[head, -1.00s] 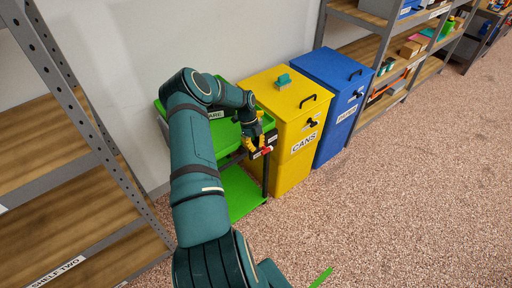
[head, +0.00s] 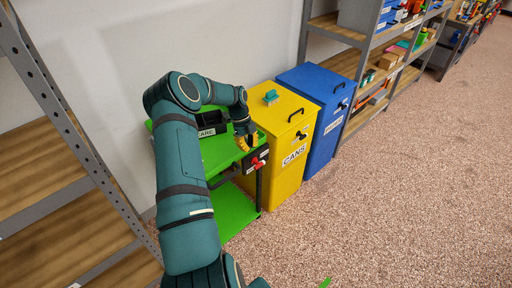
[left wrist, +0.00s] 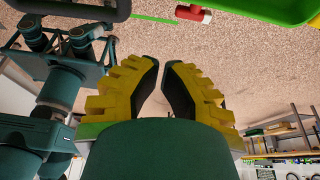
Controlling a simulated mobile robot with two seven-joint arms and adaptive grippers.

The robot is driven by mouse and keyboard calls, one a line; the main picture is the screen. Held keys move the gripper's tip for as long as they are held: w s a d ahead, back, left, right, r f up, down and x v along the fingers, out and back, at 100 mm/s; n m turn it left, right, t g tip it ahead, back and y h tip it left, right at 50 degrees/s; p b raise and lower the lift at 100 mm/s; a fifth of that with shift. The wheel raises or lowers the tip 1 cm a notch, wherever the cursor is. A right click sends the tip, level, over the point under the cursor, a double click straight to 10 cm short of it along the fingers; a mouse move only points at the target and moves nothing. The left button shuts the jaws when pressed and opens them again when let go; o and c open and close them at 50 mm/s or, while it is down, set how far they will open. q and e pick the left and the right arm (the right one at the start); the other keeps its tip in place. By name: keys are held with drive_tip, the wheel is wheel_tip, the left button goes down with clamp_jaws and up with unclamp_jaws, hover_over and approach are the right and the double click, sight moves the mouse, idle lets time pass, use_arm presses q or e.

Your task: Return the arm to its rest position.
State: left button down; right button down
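My left arm reaches forward in the head view. Its gripper (head: 246,140) hangs over the right edge of the green cart (head: 233,205), with yellow fingers above the cart's red part (head: 258,163). The left wrist view shows the gripper (left wrist: 162,66) with its two yellow fingers apart at the base and close at the tips. A gap shows between them and nothing is held. A red cylinder with a white end (left wrist: 194,13) lies beyond the fingertips, apart from them. My right gripper is in neither view.
A yellow CANS bin (head: 284,177) with a teal thing (head: 271,97) on its lid stands right of the cart. A blue bin (head: 322,130) follows. A wooden-shelved rack (head: 75,205) stands close on the left, another (head: 370,60) behind right. The pinkish floor (head: 420,190) at right is clear.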

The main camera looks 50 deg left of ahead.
use_arm(q)
drive_tip(key=shift+r, duration=0.15)
drive_tip(key=w+d+f+n, duration=0.2)
drive_tip(key=d+n, duration=0.1)
drive_tip(key=d, duration=0.8)
drive_tip(key=w+d+f+n+h, duration=0.1)
drive_tip(key=d+f+n, duration=0.15)
drive_tip(key=d, duration=0.75)
drive_tip(key=w+d+f+n, duration=0.2)
drive_tip(key=d+f+n, duration=0.1)
drive_tip(key=d, duration=0.8)
drive_tip(key=s+d+n+t+y, duration=0.1)
drive_tip(key=s+d+n, duration=0.9)
drive_tip(key=s+d, duration=0.5)
drive_tip(key=shift+s+d, duration=0.25)
drive_tip(key=shift+d, duration=0.2)
drive_tip(key=shift+a+n, duration=0.1)
drive_tip(key=shift+n, duration=0.25)
